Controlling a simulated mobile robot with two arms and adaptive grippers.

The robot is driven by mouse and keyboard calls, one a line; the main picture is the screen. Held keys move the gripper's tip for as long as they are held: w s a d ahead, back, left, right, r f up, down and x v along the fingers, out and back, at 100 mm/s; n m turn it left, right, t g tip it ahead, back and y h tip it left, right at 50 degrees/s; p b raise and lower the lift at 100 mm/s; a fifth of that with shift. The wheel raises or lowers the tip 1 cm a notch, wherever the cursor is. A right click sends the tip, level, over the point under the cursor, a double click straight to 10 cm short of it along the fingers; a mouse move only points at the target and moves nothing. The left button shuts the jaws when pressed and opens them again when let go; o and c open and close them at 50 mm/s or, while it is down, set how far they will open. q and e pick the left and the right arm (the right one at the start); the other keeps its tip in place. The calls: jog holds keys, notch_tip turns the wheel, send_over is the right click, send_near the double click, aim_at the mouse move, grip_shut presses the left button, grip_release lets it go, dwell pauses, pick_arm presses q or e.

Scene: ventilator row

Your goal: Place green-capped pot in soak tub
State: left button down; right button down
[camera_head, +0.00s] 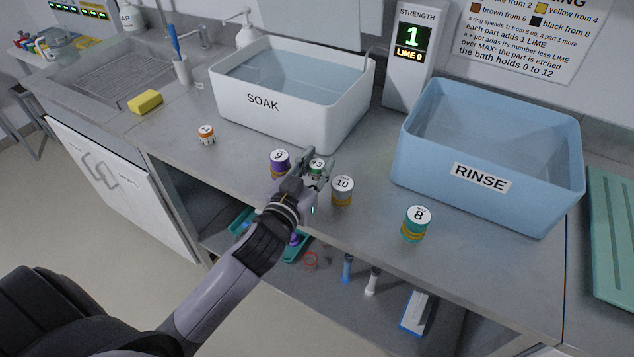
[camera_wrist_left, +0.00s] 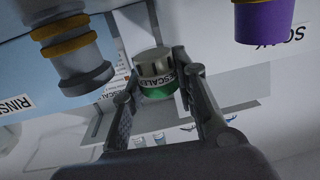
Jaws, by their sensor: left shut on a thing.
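The green-capped pot (camera_head: 317,164), marked +3 on its lid, is between the fingers of my left gripper (camera_head: 313,178). My left gripper is shut on it, at the counter's front part. In the left wrist view, the pot (camera_wrist_left: 154,72) shows a grey end, a band with partly readable lettering and a green part between the two fingers (camera_wrist_left: 165,100). I cannot tell whether it touches the counter. The white soak tub (camera_head: 312,120), labelled SOAK and holding water, stands behind the gripper, apart from the pot. My right gripper is not in view.
A purple-lidded part 9 (camera_head: 280,160) and a white-lidded part 10 (camera_head: 343,188) stand close beside the gripper. A teal part 8 (camera_head: 416,224) and a small orange-banded part (camera_head: 206,134) stand farther off. The blue rinse tub (camera_head: 490,205) is right; a strength display (camera_head: 411,50) reads 1, LIME 0.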

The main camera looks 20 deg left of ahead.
pick_arm(q)
jog(key=shift+f+b, duration=0.4)
jog(key=shift+f, duration=1.9)
jog(key=shift+f, duration=0.2)
jog(key=c, duration=1.6)
grip_release()
jog(key=shift+o, duration=0.2)
